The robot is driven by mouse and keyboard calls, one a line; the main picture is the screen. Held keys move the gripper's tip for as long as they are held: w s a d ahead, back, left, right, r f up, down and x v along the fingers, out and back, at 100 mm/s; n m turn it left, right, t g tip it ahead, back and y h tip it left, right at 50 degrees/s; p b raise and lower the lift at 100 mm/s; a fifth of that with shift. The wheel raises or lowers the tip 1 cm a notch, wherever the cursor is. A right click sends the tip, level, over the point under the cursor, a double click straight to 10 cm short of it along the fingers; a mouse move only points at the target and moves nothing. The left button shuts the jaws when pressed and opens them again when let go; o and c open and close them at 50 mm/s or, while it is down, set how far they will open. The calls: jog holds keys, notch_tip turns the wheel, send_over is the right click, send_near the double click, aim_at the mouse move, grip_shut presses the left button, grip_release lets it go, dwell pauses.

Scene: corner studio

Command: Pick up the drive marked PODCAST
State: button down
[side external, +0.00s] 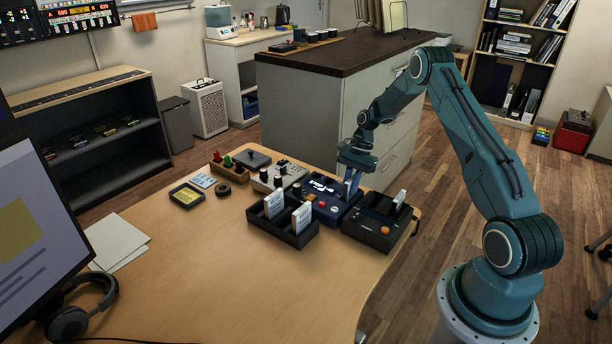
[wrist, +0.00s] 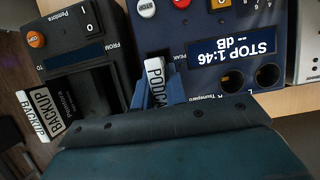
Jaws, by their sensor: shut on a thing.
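The drive is over the navy recorder (wrist: 215,20), whose screen reads "STOP 1:46 -- dB". I cannot tell whether its lower end is still in a slot. In the side view my gripper (side external: 352,184) points down at the back right of the recorder (side external: 328,204). The drive is mostly hidden there.
A black copier (side external: 378,222) with an orange button stands to the right, holding a drive marked BACKUP (wrist: 50,108). A black tray (side external: 284,233) with two upright white drives stands in front of the recorder. A grey device (side external: 279,176) sits behind left. The front table (side external: 240,285) is clear.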

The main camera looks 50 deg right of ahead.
notch_tip(320, 180, up, 20)
dwell(0.9)
